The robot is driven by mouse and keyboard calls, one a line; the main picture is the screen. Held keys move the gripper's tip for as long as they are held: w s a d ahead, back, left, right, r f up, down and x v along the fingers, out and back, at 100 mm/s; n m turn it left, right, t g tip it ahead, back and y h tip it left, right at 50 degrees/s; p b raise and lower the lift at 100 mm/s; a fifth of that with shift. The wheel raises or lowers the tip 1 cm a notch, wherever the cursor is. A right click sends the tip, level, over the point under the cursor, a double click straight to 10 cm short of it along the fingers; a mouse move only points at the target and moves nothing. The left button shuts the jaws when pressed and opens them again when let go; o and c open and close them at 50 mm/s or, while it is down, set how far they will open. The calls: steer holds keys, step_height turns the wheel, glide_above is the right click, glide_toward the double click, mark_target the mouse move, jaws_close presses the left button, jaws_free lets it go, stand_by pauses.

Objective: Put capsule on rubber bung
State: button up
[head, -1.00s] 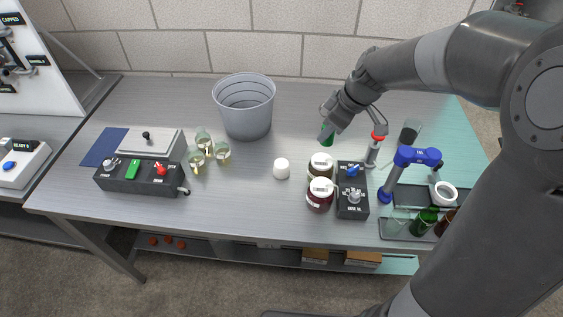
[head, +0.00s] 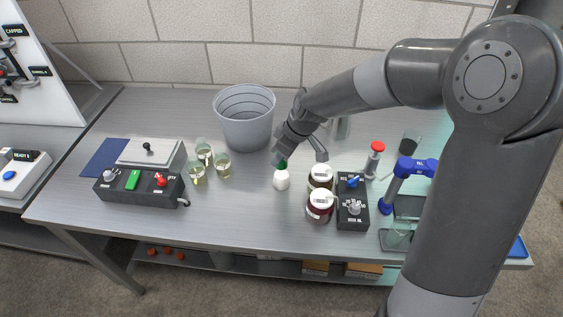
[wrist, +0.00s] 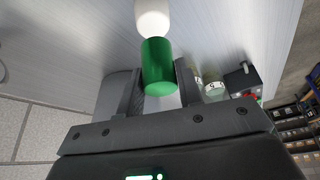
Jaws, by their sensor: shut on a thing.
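The capsule, a green cylinder (wrist: 160,68), is between the two fingers of my gripper (wrist: 157,82) in the wrist view. My gripper is shut on it, and only a bit of its green shows in the head view (head: 283,165). The rubber bung, a small white rounded piece (head: 281,181), stands on the bench right below the capsule. In the wrist view the white bung (wrist: 153,16) lies straight beyond the capsule's far end. The two look in line and very close; I cannot tell whether they touch.
Two dark jars with white lids (head: 320,205) and a black control box (head: 352,208) stand just right of the bung. Several glasses (head: 222,166) are to the left. A grey bucket (head: 245,132) stands behind. The bench (head: 245,220) in front is clear.

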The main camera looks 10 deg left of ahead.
steer(key=shift+f, duration=1.75)
steer(key=shift+f, duration=0.1)
steer(key=o, duration=0.6)
steer(key=v, duration=1.2)
steer(key=shift+s+d+r+m+t+h, duration=0.65)
steer(key=shift+s+d+r+m, duration=0.9)
steer(key=shift+s+d+m, duration=1.6)
steer(key=shift+s+d+r+m+t+h, duration=0.7)
steer(key=shift+s+d+r+m, duration=1.3)
steer(key=shift+s, duration=2.3)
steer(key=shift+s+d+r+m+t+h, duration=0.65)
steer(key=shift+s+d+r+m, duration=0.75)
steer(key=shift+s+d, duration=2.15)
